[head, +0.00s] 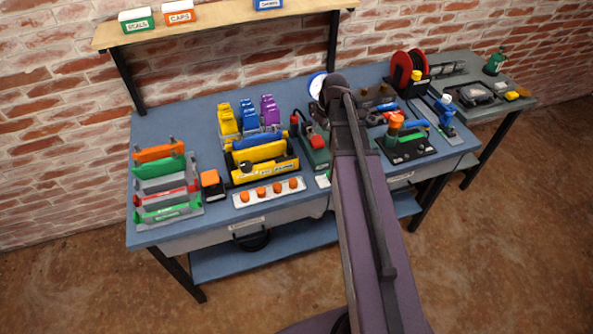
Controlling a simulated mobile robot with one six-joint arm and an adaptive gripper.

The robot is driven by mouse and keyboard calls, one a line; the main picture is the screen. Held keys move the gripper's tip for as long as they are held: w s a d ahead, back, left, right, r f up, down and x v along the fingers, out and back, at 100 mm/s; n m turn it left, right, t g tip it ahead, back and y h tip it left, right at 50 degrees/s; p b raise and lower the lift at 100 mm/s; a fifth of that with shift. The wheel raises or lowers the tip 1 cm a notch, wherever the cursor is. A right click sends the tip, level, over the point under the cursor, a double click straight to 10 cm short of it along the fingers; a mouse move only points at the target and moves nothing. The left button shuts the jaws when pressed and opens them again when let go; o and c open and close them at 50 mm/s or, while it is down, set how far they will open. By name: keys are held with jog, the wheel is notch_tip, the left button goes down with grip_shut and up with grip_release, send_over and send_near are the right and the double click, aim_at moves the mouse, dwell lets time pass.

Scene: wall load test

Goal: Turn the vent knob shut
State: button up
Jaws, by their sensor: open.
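I cannot tell for sure which part is the vent knob. A green device with a red top (318,142) stands mid-bench, just left of my arm. A round white gauge with a blue rim (316,84) shows behind it, partly covered by my arm. Right of my arm, an orange cap (396,121) sits on a fitting on a black plate (410,150). My arm reaches up from the bottom over the bench, and its dark end lies beside the gauge. My gripper cannot be made out; the arm hides that spot.
Left on the blue bench (165,122) are a rack of coloured bars (163,187), a yellow tray (262,173) and a white strip with orange knobs (268,191). A red reel (402,68) stands at the back right. A shelf (225,19) hangs above, with labelled boxes.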

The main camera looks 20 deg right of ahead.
jog(key=s+a+f+m+g+h+b, duration=0.1)
jog(key=s+a+f+m+b, duration=0.1)
jog(key=s+a, duration=0.8)
jog(key=shift+s+a+f+m+h, duration=0.45)
jog(key=shift+s+m, duration=0.2)
jog(key=shift+m, duration=0.45)
jog(key=s, duration=0.1)
jog(key=s+a, duration=0.1)
jog(key=s+m, duration=0.1)
jog(key=shift+a, duration=0.25)
dwell(1.5)
